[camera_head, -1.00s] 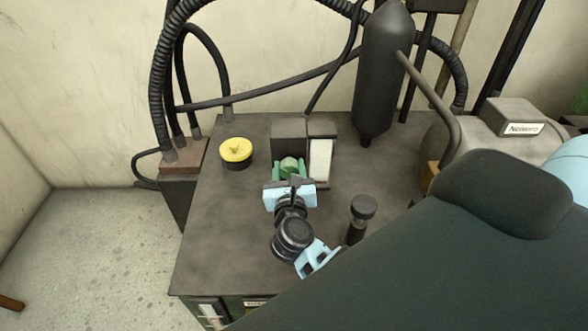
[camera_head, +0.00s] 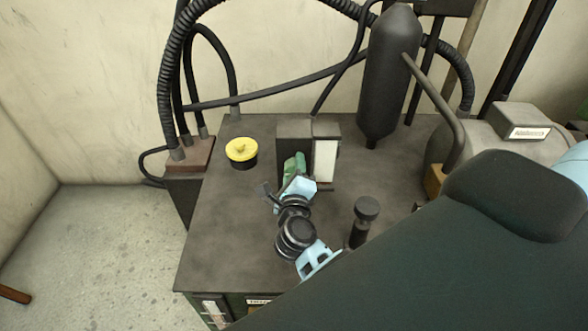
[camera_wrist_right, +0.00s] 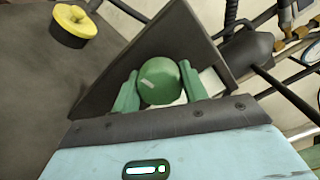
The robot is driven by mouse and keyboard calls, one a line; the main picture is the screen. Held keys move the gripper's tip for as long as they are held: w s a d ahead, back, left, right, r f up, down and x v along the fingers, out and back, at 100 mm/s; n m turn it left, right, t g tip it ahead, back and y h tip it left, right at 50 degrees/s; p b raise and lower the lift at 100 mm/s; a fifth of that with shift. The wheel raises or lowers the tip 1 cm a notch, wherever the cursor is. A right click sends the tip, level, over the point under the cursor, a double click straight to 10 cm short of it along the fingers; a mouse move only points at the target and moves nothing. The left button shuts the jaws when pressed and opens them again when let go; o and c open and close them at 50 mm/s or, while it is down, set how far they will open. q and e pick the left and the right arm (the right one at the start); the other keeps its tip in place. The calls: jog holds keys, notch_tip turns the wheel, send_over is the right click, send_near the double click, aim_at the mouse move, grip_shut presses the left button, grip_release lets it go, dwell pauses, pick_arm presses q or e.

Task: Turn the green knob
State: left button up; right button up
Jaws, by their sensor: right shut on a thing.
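The green knob (camera_wrist_right: 159,80) is round with a small pale mark and shows in the middle of the right wrist view. In the head view it is mostly hidden by my right gripper, in front of a dark box (camera_head: 296,130) on the cabinet top. My right gripper (camera_head: 294,168) has green fingers, one on each side of the knob, and is shut on it. Its light-blue hand sits tilted in the head view. My left gripper is not in view.
A yellow knob on a black base (camera_head: 241,150) stands left of the dark box. A short black post (camera_head: 362,218) stands to the right. A dark cylinder (camera_head: 388,75) and hoses are behind. The cabinet top (camera_head: 225,235) is bare at front left.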

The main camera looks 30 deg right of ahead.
jog(key=n, duration=0.6)
jog(key=shift+n, duration=0.3)
dwell(0.4)
jog(key=o, duration=1)
jog(key=shift+s+a, duration=0.1)
jog(key=shift+a, duration=0.05)
